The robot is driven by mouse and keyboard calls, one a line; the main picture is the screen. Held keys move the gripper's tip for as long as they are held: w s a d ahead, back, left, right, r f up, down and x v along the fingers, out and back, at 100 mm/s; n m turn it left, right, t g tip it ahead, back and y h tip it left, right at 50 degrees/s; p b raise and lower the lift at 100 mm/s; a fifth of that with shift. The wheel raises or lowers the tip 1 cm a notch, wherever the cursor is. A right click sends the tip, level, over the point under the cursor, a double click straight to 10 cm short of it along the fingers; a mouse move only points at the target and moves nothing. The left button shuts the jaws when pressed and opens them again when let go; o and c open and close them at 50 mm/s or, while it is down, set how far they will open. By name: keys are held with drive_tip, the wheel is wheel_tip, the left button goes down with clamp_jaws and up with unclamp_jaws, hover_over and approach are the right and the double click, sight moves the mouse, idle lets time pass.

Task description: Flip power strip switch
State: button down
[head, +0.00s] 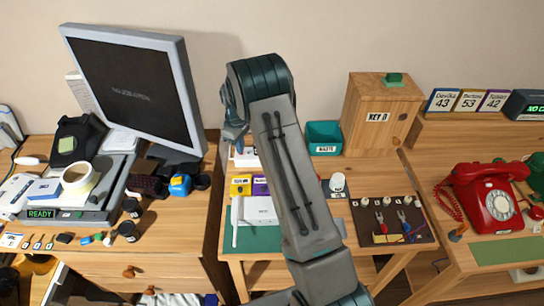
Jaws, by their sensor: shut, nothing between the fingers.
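I cannot make out a power strip or its switch for certain. A narrow white bar (236,222) stands or lies at the left edge of the green mat on the middle table, too small to identify. My gripper (236,140) is at the far end of my raised arm, toward the back left of the middle table. It is small and partly hidden by the wrist, and appears shut with nothing seen in it. A pale object (246,157) shows just below it, partly covered by my arm. I cannot tell whether they touch.
A monitor (135,90) and cluttered desk stand at left. A wooden KEY D box (378,118), teal waste bin (324,138) and tool board (392,222) are right of my arm. A red dial phone (490,198) sits at far right. My arm hides the middle table's centre.

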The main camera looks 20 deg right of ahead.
drive_tip(key=shift+f+b, duration=0.35)
drive_tip(key=shift+f, duration=0.2)
drive_tip(key=shift+r, duration=0.1)
drive_tip(key=shift+r+p, duration=1.7)
drive_tip(key=shift+r, duration=1.75)
